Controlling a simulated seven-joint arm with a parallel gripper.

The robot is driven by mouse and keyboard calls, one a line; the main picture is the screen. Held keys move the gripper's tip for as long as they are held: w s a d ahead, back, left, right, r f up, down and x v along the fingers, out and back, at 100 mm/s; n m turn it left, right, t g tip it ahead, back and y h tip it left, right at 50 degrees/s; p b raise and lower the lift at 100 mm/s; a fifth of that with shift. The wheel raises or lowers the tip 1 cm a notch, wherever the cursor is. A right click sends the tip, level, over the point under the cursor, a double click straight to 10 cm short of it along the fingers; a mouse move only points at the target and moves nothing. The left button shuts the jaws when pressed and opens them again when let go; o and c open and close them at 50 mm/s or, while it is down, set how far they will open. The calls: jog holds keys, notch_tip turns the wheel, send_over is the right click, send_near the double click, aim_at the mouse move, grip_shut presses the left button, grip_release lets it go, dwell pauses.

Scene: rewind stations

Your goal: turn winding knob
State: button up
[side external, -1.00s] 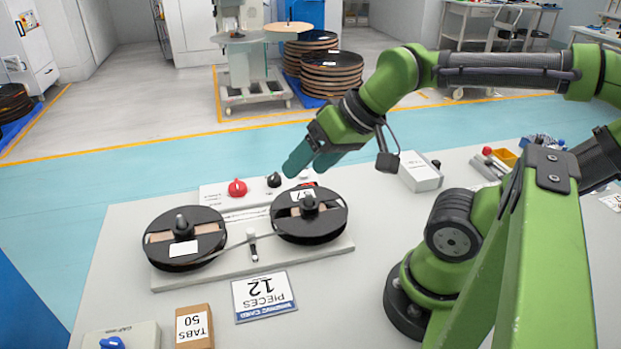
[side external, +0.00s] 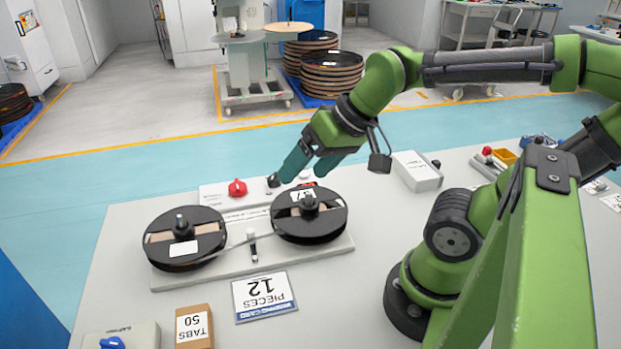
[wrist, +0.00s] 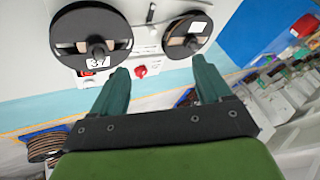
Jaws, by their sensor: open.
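The panel (side external: 215,199) behind the reels carries a red knob (side external: 237,188) and, to its right, a black knob (side external: 273,181). The task does not say which is the winding knob. My gripper (side external: 302,174) is open and empty, above the panel's right part; one fingertip partly covers the black knob in the side view. I cannot tell whether it touches. In the wrist view my gripper (wrist: 160,66) has its fingers wide apart, and the red knob (wrist: 140,71) shows between them, nearer the left finger. The black knob is not visible there, probably behind that finger.
Two black reels stand on the base plate, left (side external: 185,237) and right (side external: 309,213), the right one close under my gripper. A small lever (side external: 252,246) stands between them. A pieces card (side external: 264,296) and a tabs box (side external: 194,327) lie in front. A grey box (side external: 417,171) is right.

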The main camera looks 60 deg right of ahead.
jog(key=w+d+n+g+h, duration=0.1)
jog(key=w+d+n+g, duration=0.25)
jog(key=w, duration=1.05)
jog(key=n+g, duration=0.3)
jog(key=n, duration=0.4)
send_over(237, 183)
notch_tip(237, 183, down, 6)
jog(key=r+n, duration=0.2)
jog(key=n, duration=0.1)
jog(key=shift+h, duration=0.4)
notch_tip(237, 183, down, 17)
jog(key=shift+r, duration=0.2)
jog(key=c, duration=1)
jog(key=shift+m, duration=0.25)
